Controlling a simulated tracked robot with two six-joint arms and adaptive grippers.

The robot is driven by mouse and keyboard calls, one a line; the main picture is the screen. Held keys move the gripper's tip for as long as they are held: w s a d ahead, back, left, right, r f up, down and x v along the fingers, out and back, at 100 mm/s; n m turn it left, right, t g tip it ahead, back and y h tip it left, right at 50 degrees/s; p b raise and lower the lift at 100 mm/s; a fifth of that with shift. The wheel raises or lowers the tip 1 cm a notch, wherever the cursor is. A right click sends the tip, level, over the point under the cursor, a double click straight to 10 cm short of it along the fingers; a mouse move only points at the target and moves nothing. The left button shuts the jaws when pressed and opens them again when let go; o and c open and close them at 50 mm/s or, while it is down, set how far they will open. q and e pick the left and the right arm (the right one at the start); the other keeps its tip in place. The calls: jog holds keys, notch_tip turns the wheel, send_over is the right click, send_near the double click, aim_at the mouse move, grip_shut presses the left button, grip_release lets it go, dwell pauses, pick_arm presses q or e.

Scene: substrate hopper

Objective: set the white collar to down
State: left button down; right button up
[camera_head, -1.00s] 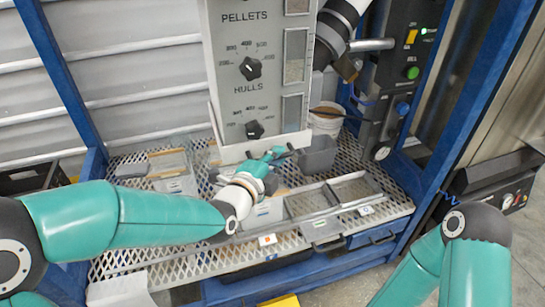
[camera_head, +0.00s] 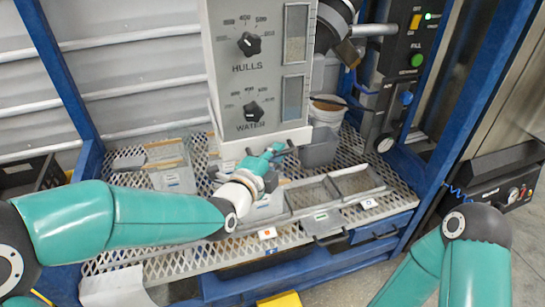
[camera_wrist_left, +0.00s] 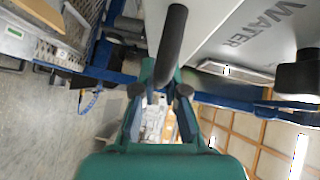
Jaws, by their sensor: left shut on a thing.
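The white collar (camera_head: 262,142) is the pale band around the foot of the grey hopper panel, below the WATER label. My left gripper (camera_head: 268,159) is at its front, near the lower edge. In the left wrist view the gripper (camera_wrist_left: 161,95) is shut on a dark round bar handle (camera_wrist_left: 173,45), which runs up past the pale panel. The fingers hide part of the handle, and its joint to the collar does not show clearly. My right gripper is out of view; only its arm shows at lower right.
The grey panel (camera_head: 225,40) carries black knobs and two windows. Below is a mesh shelf (camera_head: 190,243) with several trays. A grey bin (camera_head: 319,150) stands right of the collar, with a white bucket (camera_head: 327,112) behind. A blue post (camera_head: 480,80) stands at right.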

pick_arm(q)
jog(key=shift+s+f, duration=0.1)
jog(key=shift+f, duration=0.4)
jog(key=c, duration=1.2)
grip_release()
jog(key=shift+r, duration=0.15)
jog(key=v, duration=1.2)
